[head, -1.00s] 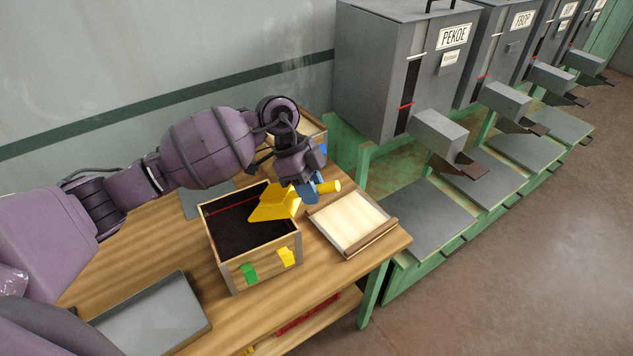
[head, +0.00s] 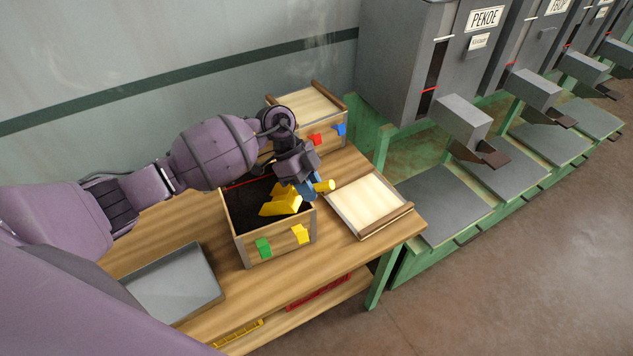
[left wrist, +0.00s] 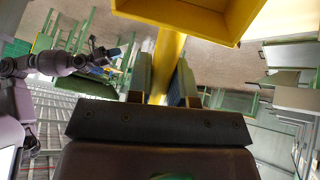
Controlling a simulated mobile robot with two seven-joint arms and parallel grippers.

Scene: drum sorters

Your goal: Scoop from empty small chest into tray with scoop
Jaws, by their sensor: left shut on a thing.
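My left gripper (head: 309,187) is shut on the handle of a yellow scoop (head: 282,205). It holds the scoop at the open top of a small wooden chest (head: 280,250), near its right side. The chest has green and yellow clips on its front and a dark, grainy interior with a red line. I cannot tell whether the scoop touches what is inside. The scoop also shows in the left wrist view (left wrist: 190,14), handle between the fingers. A shallow grey metal tray (head: 214,294) lies at the table's front left. My right gripper (left wrist: 112,52) shows small in the left wrist view.
A pale wooden lid (head: 368,203) lies right of the chest. A second, closed chest (head: 325,135) with red and blue clips stands behind. Grey sorter machines (head: 400,75) stand at the right beyond the table's edge. A low shelf (head: 285,310) shows below.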

